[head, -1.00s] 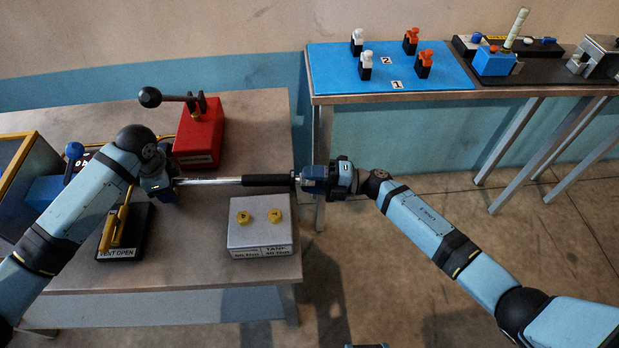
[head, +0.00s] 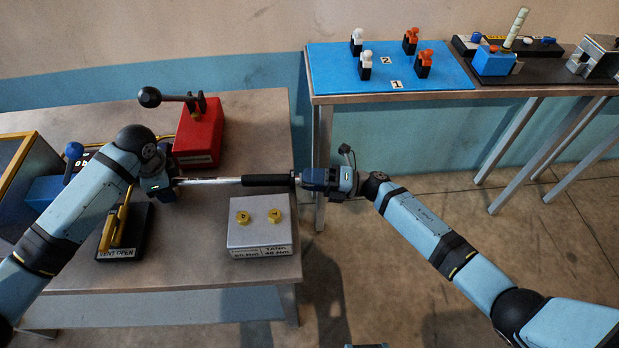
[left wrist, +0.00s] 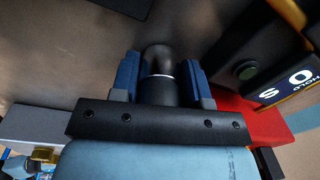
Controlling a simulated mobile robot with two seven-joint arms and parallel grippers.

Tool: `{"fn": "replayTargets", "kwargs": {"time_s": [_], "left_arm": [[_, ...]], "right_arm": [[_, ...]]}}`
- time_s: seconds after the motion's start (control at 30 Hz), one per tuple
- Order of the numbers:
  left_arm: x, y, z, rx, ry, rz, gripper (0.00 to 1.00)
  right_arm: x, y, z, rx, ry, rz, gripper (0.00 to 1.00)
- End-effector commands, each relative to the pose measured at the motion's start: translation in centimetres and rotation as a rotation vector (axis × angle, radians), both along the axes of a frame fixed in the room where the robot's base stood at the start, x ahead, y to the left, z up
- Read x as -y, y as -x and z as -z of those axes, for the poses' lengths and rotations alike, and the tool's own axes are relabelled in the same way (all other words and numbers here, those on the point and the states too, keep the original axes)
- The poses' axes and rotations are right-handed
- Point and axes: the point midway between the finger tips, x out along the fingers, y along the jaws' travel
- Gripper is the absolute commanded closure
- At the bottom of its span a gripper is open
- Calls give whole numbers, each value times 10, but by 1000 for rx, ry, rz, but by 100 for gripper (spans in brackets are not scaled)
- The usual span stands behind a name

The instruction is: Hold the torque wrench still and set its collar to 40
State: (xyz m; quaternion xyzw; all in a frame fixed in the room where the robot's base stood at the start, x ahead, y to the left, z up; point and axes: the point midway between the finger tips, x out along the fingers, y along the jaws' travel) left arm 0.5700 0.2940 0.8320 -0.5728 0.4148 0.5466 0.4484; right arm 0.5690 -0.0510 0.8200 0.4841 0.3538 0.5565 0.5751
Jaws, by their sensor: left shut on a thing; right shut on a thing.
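The torque wrench (head: 262,181) is held level between my two grippers, above the wooden table. It has a bright metal shaft and a black grip. My left gripper (head: 168,186) is shut on its left end; in the left wrist view the wrench's dark rounded end (left wrist: 158,75) sits between the blue fingers. My right gripper (head: 303,179) is shut on the right end of the black grip, beyond the table's edge. The collar there is hidden by the right fingers, and I cannot read its scale.
A grey box (head: 260,236) with two yellow bolts and a label stands below the wrench. A red box (head: 198,137) with a black-knobbed lever is behind. A "VENT OPEN" block (head: 123,252) is near the left arm. A second table with a blue mat (head: 440,76) is back right.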

Motion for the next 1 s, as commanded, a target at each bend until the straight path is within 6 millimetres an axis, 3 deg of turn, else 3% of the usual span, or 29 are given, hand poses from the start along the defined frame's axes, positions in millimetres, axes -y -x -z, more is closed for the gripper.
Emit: {"fn": "replayTargets", "kwargs": {"time_s": [0.23,0.27,0.37,0.73,1.0], "left_arm": [[-1,0,-1,1,-1,-1,100],[-1,0,-1,1,-1,-1,100],[-1,0,-1,1,-1,-1,100],[-1,0,-1,1,-1,-1,100],[-1,0,-1,1,-1,-1,100]], "right_arm": [[1,0,1,-2,1,1,89],[1,0,1,-2,1,1,61],[1,0,1,-2,1,1,40],[6,1,2,-2,1,1,40],[56,7,9,-5,4,3,40]]}}
